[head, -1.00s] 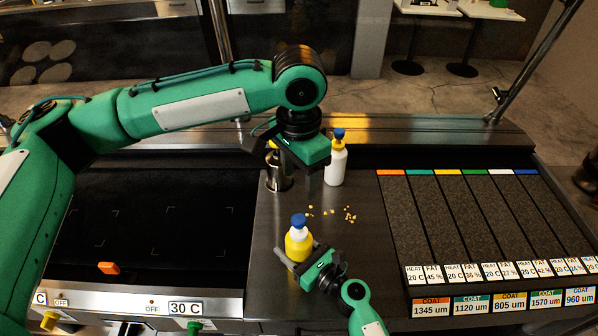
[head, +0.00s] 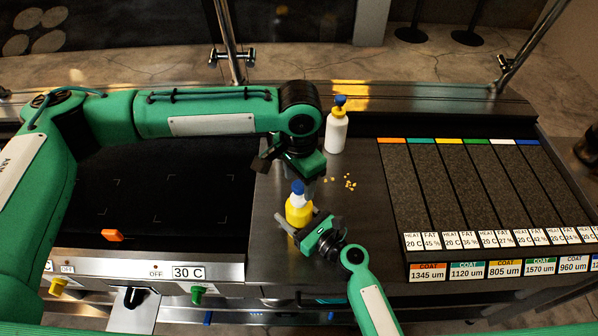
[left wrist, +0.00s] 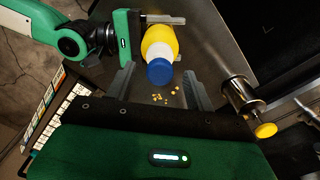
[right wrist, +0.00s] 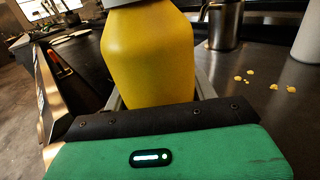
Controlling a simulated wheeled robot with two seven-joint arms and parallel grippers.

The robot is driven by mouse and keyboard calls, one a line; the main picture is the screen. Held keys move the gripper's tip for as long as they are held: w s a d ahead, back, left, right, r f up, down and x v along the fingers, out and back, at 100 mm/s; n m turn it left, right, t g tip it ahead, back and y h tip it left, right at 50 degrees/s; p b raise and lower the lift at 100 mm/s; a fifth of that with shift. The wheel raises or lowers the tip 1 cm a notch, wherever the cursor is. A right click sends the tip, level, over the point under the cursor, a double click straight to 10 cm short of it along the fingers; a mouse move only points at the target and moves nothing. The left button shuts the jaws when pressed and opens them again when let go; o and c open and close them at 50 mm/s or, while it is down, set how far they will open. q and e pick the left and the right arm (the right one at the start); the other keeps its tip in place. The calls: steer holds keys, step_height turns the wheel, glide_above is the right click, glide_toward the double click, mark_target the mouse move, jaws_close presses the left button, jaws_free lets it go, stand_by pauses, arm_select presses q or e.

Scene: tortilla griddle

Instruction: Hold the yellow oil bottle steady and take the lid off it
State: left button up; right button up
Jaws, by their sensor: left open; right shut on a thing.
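The yellow oil bottle (head: 299,210) stands upright on the dark counter, with a pale shoulder and a blue lid (head: 298,187) on top. My right gripper (head: 303,228) is shut around its body from the front right; the yellow body (right wrist: 150,60) fills the space between the fingers in the right wrist view, where the lid is out of frame. My left gripper (head: 288,172) is open and empty, above and just behind the bottle. In the left wrist view the blue lid (left wrist: 160,73) lies ahead, between the lines of the open fingers (left wrist: 160,88), apparently untouched.
A white bottle (head: 337,132) with a blue top stands behind. A metal can (left wrist: 238,95) stands near; my left arm hides it in the head view. Yellow crumbs (head: 350,182) lie on the counter. The dark griddle (head: 150,190) is left, textured strips (head: 455,185) right.

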arm_select(q)
steer(key=shift+c, duration=0.2)
steer(key=c, duration=1.1)
steer(key=o, duration=1.1)
steer(key=shift+o, duration=0.5)
steer(key=o, duration=0.5)
steer(key=shift+r, duration=0.1)
